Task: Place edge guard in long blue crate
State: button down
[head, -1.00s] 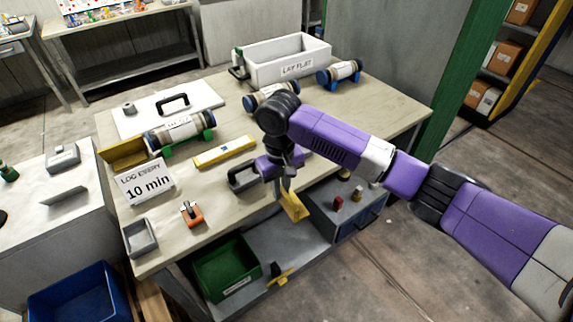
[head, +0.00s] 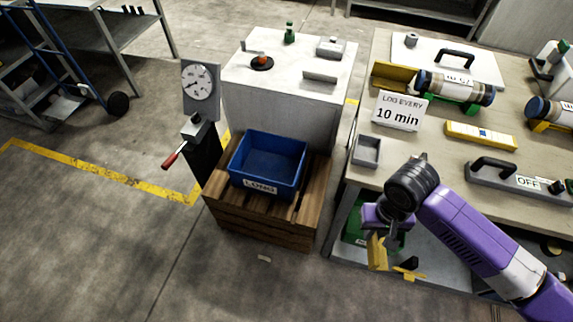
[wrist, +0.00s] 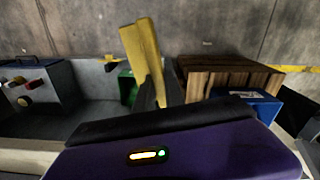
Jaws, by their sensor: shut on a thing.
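The yellow edge guard (head: 377,252) hangs below my gripper (head: 380,232) in the head view, in front of the workbench's near left corner. In the wrist view the edge guard (wrist: 143,58) stands up from between the dark fingers of my gripper (wrist: 150,98), which is shut on it. The long blue crate (head: 268,165) is labelled LONG and sits on a wooden pallet to the left of my gripper, apart from it. Its visible inside looks empty. Its blue side also shows at the right in the wrist view (wrist: 255,101).
The wooden pallet (head: 262,222) stands beside the workbench (head: 440,150). A white cabinet (head: 285,105) is behind the crate. A gauge stand with a red lever (head: 176,160) is at its left. A green crate (head: 355,222) sits under the bench. Floor in front is mostly clear.

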aim_at(270, 173)
jog(key=i+j+u, duration=0.2)
jog(key=u, duration=0.25)
jog(key=i+j+u, duration=0.2)
jog(key=u, duration=0.3)
jog(key=i+u, duration=0.25)
jog(key=u, duration=0.2)
jog(key=i+j+u, duration=0.15)
jog(key=i, duration=0.45)
jog(key=i+z, duration=0.15)
jog(key=z, duration=0.2)
jog(key=i+z, duration=0.15)
jog(key=z, duration=0.15)
jog(key=i+z, duration=0.15)
jog(key=z, duration=0.2)
jog(key=i+z, duration=0.3)
jog(key=i+l+z, duration=0.1)
jog(key=z, duration=0.25)
